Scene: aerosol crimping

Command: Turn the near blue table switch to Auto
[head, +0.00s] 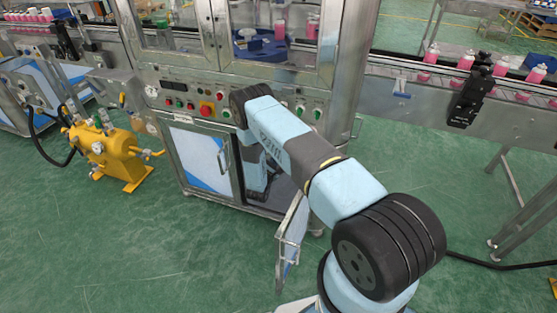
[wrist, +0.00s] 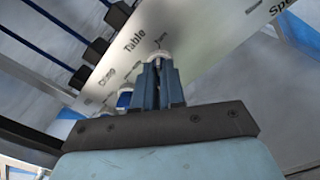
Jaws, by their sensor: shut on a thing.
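In the wrist view my gripper (wrist: 162,68) is shut on the table switch (wrist: 160,55), just below the printed word "Table" on a pale metal panel. Only the switch's light collar and small printed marks around it show. The fingers hide its handle, so I cannot tell which position it points to. A second switch with a blue body (wrist: 125,98) sits to the left of the fingers, apart from them. In the head view my arm reaches into the machine's open lower cabinet, and the gripper is hidden there.
The crimping machine (head: 196,105) has an open lower door (head: 290,235) beside my arm. Dark fittings with blue hoses (wrist: 95,50) line the panel's left edge in the wrist view. A yellow pump unit (head: 112,150) stands to the left.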

